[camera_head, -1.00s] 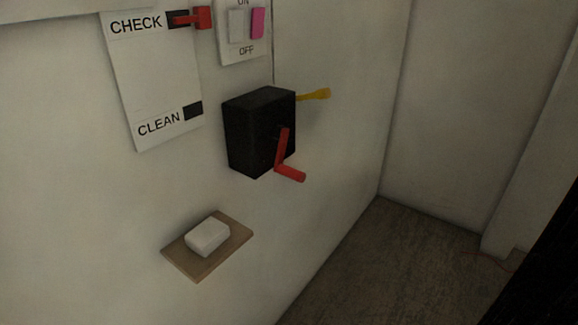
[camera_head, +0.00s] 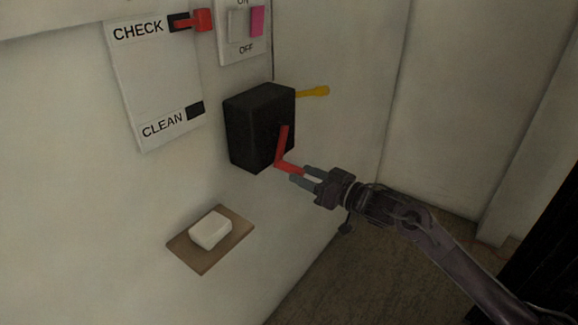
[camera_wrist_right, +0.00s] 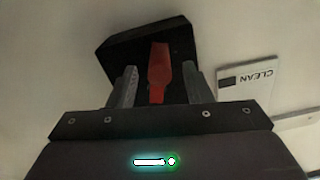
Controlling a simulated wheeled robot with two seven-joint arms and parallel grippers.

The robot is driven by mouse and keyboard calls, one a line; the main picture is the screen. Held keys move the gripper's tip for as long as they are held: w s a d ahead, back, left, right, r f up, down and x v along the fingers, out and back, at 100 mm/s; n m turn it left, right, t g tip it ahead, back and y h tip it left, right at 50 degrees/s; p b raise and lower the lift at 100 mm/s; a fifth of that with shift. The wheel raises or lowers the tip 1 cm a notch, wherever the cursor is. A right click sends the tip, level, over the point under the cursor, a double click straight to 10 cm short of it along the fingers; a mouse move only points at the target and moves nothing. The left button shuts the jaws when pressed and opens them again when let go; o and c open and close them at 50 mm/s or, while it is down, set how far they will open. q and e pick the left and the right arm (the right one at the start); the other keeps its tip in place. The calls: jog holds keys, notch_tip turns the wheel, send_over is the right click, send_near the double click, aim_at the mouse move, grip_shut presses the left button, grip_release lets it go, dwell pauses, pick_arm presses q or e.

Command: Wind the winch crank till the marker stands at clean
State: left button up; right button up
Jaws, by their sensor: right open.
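The black winch box (camera_head: 250,128) is fixed to the wall, with a red crank (camera_head: 284,146) on its front. The crank's arm points down and its handle sticks out toward the right. My right gripper (camera_head: 299,174) is at the handle, open, with one finger on each side of it. In the right wrist view the red crank (camera_wrist_right: 159,72) stands between the two open fingers (camera_wrist_right: 158,88). The red marker (camera_head: 200,20) is at CHECK on the white board (camera_head: 155,80); the dark CLEAN mark (camera_head: 195,110) is lower down. My left gripper is not in view.
A yellow lever (camera_head: 313,92) sticks out behind the box. A small shelf (camera_head: 185,257) with a white block (camera_head: 210,231) is below left. Open floor lies to the right.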

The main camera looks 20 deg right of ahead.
aim_at(279, 164)
jog(key=p+x, duration=0.1)
jog(key=x, duration=0.4)
jog(key=shift+w+a, duration=0.15)
grip_shut()
